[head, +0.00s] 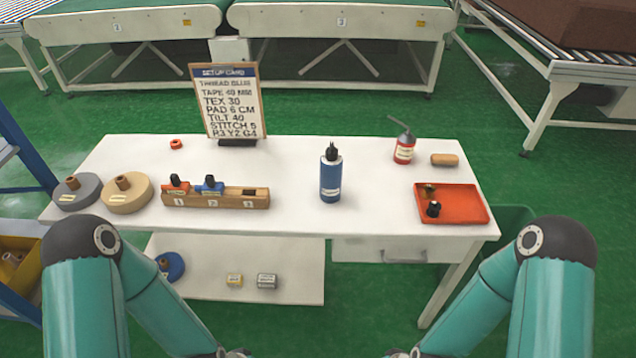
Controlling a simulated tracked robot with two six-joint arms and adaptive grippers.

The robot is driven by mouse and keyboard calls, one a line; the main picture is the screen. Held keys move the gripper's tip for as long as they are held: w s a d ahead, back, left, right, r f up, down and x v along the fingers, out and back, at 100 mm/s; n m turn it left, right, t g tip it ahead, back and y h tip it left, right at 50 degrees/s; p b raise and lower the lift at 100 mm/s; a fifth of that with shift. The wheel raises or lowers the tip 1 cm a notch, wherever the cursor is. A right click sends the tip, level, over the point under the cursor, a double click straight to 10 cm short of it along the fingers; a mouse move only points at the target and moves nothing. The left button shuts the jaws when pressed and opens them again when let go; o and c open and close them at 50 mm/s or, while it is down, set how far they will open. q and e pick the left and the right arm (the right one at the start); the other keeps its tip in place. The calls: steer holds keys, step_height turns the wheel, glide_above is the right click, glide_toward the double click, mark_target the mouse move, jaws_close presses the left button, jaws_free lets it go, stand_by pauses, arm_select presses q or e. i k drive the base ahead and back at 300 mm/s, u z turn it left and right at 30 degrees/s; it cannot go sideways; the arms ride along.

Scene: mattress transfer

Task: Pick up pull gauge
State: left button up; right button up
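No object in the head view can be surely told as the pull gauge. On the table, a red tray (465,213) holds a small black piece (433,209) and a brass-coloured piece (428,190). My teal arms come in at the lower left and lower right and bend down toward the bottom edge. Both grippers lie beyond the frame, so their fingers are hidden.
The white table (285,222) carries a setup card (229,103), a wooden numbered rack (230,201), tape rolls (127,194), a blue bottle (331,178), a red oil can (404,149) and a tan cylinder (445,160). Its front middle is clear. Conveyors (340,22) stand behind.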

mark_target(331, 173)
steer(key=z, duration=0.15)
steer(key=i, duration=0.9)
steer(key=u, duration=0.05)
